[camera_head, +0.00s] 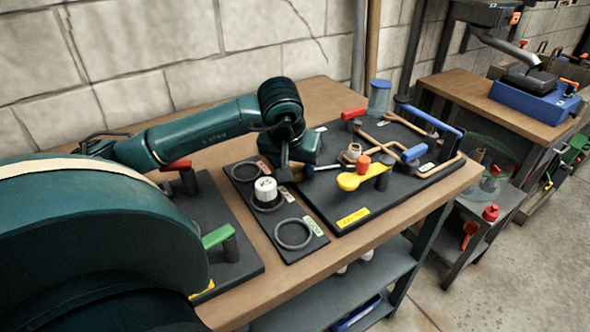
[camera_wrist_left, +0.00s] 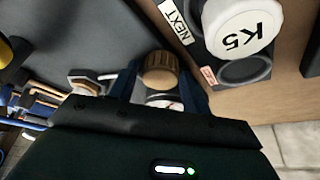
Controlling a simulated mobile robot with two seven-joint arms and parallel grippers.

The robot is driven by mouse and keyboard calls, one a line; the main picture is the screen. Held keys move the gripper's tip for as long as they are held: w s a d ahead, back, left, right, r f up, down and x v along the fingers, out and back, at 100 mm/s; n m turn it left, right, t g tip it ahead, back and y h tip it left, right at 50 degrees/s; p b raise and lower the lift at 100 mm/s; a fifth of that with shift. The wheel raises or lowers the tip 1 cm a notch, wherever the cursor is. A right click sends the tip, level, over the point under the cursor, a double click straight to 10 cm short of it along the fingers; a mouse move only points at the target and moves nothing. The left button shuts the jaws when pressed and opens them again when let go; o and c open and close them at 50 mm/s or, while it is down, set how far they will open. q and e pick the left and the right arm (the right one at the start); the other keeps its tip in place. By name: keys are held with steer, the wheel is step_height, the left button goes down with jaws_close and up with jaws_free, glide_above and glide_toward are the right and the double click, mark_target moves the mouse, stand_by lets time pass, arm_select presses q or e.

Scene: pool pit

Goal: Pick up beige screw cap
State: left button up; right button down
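A beige, ridged round cap (camera_wrist_left: 160,70) shows in the left wrist view, with a whitish part below it. It lies between the two dark fingers of my left gripper (camera_wrist_left: 164,80), which stand on either side with what looks like a narrow gap. I cannot tell whether either finger touches it. In the head view my left gripper (camera_head: 289,171) is low over the bench, between the ring strip and the large black board; the cap is hidden there. My right gripper is not in view.
A white knob (camera_head: 265,188), marked K5 in the left wrist view (camera_wrist_left: 240,27), stands close beside the gripper on the black ring strip (camera_head: 315,231).

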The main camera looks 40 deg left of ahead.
arm_select(q)
steer(key=c, duration=0.8)
steer(key=shift+r, duration=0.1)
